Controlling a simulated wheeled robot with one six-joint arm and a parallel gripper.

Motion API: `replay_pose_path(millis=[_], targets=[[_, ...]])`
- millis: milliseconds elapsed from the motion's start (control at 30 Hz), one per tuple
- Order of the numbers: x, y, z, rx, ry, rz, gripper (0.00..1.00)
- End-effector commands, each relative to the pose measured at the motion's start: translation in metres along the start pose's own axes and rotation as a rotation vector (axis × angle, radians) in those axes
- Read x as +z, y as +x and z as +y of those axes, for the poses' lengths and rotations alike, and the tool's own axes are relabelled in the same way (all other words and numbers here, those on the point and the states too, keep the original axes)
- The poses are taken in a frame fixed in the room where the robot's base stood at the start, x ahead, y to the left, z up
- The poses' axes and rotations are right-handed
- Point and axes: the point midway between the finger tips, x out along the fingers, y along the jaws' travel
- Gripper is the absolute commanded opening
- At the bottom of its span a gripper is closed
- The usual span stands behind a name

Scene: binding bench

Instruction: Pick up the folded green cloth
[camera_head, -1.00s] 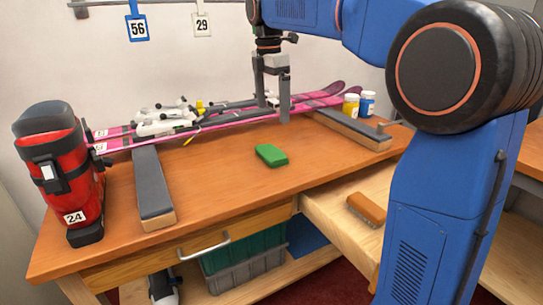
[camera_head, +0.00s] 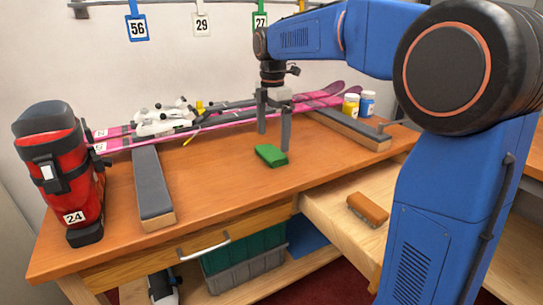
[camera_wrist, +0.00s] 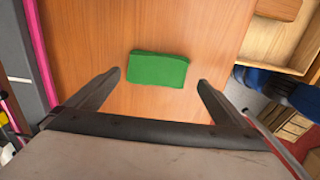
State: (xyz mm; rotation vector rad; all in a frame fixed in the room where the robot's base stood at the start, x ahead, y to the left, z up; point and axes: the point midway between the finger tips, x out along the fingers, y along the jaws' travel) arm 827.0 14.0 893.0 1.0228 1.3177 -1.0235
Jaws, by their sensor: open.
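The folded green cloth (camera_head: 271,156) lies flat on the orange-brown wooden bench top, near its middle. My gripper (camera_head: 273,140) is open and empty above the bench, with its fingers pointing down just behind and above the cloth in the head view. In the wrist view, the green cloth (camera_wrist: 158,70) shows whole, ahead of my two spread fingertips (camera_wrist: 161,78) and roughly centred between them. I see no contact between the fingers and the cloth.
Pink skis (camera_head: 225,122) lie along the back of the bench. Grey-padded supports (camera_head: 151,183) stand at left and right (camera_head: 352,130). A red ski boot (camera_head: 66,180) is at the left end. A brush (camera_head: 367,208) lies in the open drawer. The bench around the cloth is clear.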

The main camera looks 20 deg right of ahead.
Motion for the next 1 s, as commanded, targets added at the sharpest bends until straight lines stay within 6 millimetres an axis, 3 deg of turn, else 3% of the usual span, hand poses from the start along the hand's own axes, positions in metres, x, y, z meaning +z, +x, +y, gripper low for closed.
replay_pose_path(millis=[167, 500, 800, 933, 1000], targets=[[0.000, 0.011, 0.001, 0.000, 0.000, 0.000, 1.00], [-0.002, 0.051, 0.003, -0.001, 0.000, 0.000, 1.00], [-0.002, 0.055, 0.004, 0.001, 0.000, 0.000, 1.00], [-0.002, 0.055, 0.004, 0.001, 0.000, 0.000, 0.69], [-0.002, 0.054, 0.004, 0.001, 0.000, 0.000, 0.68]])
